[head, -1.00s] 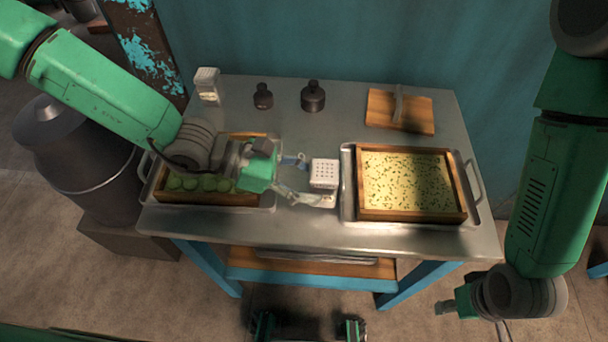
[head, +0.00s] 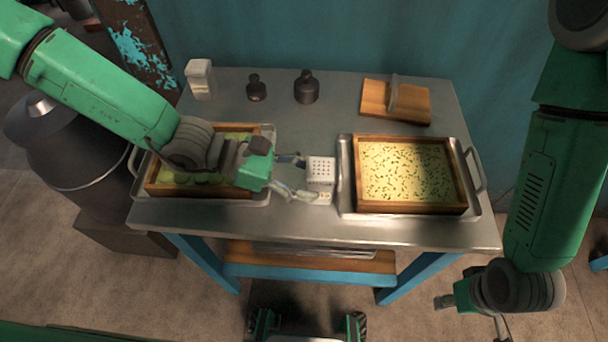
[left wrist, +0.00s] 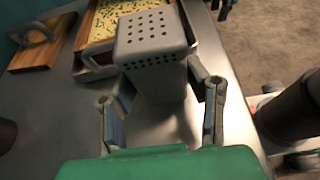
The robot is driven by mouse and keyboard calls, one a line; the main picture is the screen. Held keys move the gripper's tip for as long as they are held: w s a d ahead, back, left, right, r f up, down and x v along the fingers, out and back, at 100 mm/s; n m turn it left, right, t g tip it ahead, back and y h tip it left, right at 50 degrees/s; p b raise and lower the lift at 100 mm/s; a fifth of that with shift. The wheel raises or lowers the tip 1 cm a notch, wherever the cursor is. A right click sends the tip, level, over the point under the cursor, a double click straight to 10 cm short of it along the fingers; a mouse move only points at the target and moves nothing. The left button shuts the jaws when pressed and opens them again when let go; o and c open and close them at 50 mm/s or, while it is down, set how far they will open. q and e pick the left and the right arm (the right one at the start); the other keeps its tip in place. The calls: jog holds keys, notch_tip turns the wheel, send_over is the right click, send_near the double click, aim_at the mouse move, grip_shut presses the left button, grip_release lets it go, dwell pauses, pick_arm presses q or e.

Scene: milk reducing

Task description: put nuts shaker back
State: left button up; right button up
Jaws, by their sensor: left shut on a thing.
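The nuts shaker (head: 321,170) is a pale grey square box with a pattern of holes in its top. It is upright over the middle of the table, just left of the right-hand tray. My left gripper (head: 309,179) reaches it from the left and is shut on it. In the left wrist view the shaker (left wrist: 153,50) shows between the two fingers (left wrist: 160,100). I cannot tell whether its base touches the table. My right gripper (head: 470,308) hangs low at the right, away from the table; its fingers are too small and partly hidden to judge.
A similar pale shaker (head: 200,80) stands at the table's back left, beside two dark weights (head: 256,90) (head: 306,90). A cutting board (head: 380,108) lies at the back right. A metal tray (head: 475,190) holds a wooden mould; another (head: 266,198) sits under my left arm.

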pick_arm(q)
jog(key=shift+f, duration=0.2)
jog(key=o, duration=1.5)
jog(key=shift+a, duration=0.2)
jog(key=shift+c, duration=0.2)
jog(key=shift+a, duration=0.25)
